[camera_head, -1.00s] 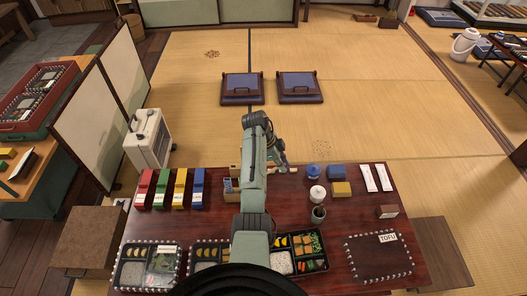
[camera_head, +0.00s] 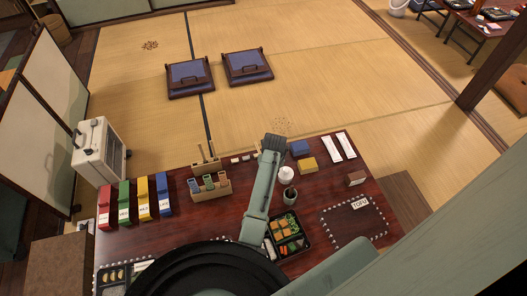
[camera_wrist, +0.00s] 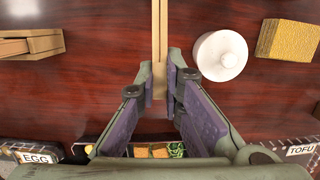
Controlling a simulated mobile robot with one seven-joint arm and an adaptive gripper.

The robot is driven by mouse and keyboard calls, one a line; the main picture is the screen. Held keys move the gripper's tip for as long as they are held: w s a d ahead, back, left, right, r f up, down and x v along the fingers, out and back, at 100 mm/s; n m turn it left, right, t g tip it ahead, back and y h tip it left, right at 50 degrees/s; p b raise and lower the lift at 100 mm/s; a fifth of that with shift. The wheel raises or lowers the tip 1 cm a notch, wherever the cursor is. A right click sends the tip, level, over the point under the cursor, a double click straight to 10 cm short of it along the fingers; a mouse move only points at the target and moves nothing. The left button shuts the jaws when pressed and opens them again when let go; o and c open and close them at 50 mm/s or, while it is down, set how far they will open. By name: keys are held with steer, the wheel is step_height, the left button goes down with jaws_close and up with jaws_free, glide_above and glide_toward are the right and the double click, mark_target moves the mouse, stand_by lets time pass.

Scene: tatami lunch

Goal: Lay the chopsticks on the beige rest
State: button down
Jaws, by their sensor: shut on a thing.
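In the wrist view, my gripper (camera_wrist: 160,85) is shut on a pair of light wooden chopsticks (camera_wrist: 160,30). They run straight away from the fingertips to the top edge, and a tan piece shows between the pads. In the head view my arm hides the gripper and the chopsticks. Small pale pieces (camera_head: 246,157) lie at the table's far edge, just left of my arm; they look like chopstick rests, but I cannot tell which is beige.
A white lidded jar (camera_wrist: 220,55) and a yellow block (camera_wrist: 288,40) are right of the chopsticks. A wooden box (camera_wrist: 30,45) is at left. In the head view stand a wooden holder (camera_head: 210,190), a blue block (camera_head: 300,148) and a bento box (camera_head: 287,235).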

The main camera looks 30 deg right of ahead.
steer(key=shift+s+f+b, duration=0.1)
steer(key=shift+f+b, duration=1.9)
steer(key=shift+b, duration=0.1)
steer(key=shift+f+b, duration=0.8)
steer(key=shift+f, duration=0.45)
steer(key=c, duration=1.6)
jaws_free()
steer(key=shift+c, duration=0.2)
steer(key=o, duration=0.5)
steer(key=shift+r, duration=0.15)
